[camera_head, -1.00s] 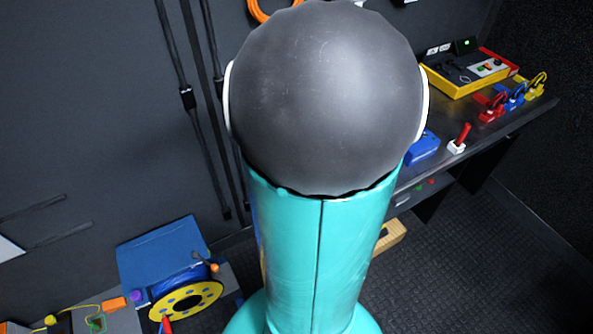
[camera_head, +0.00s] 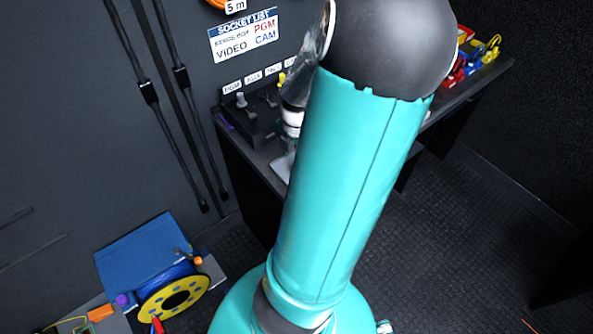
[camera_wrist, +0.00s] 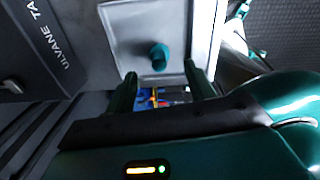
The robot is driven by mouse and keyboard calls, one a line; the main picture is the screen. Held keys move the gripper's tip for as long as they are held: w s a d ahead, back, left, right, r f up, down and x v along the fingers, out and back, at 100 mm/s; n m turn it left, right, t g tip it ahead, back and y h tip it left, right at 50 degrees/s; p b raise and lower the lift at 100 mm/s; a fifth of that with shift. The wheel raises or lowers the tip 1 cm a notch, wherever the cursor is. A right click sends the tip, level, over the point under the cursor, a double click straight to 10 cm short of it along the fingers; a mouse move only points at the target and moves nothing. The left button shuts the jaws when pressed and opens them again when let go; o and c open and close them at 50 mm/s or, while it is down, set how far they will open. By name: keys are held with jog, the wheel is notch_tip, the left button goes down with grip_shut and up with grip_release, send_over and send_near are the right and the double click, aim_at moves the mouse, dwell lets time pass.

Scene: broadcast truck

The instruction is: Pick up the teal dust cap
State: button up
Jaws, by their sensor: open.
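The teal dust cap (camera_wrist: 159,57) stands on a light grey tray (camera_wrist: 119,27) in the upper middle of the wrist view. My gripper (camera_wrist: 160,71) is open, with one dark green finger to the lower left of the cap and one to the lower right. The cap shows in the gap ahead of the fingertips, and nothing is held. I cannot tell how far above the tray the fingers are. In the head view my own arm hides the cap; a pale tray edge (camera_head: 283,167) shows beside it on the bench.
A dark box with white lettering (camera_wrist: 50,45) stands left of the tray in the wrist view. In the head view, a labelled socket row (camera_head: 262,105) lies at the back of the bench. A blue case (camera_head: 150,250) and yellow cable reel (camera_head: 172,300) sit lower left.

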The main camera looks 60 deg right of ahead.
notch_tip(320, 180, down, 5)
jog(key=shift+d+f, duration=0.1)
jog(key=shift+d, duration=0.05)
jog(key=c, duration=0.8)
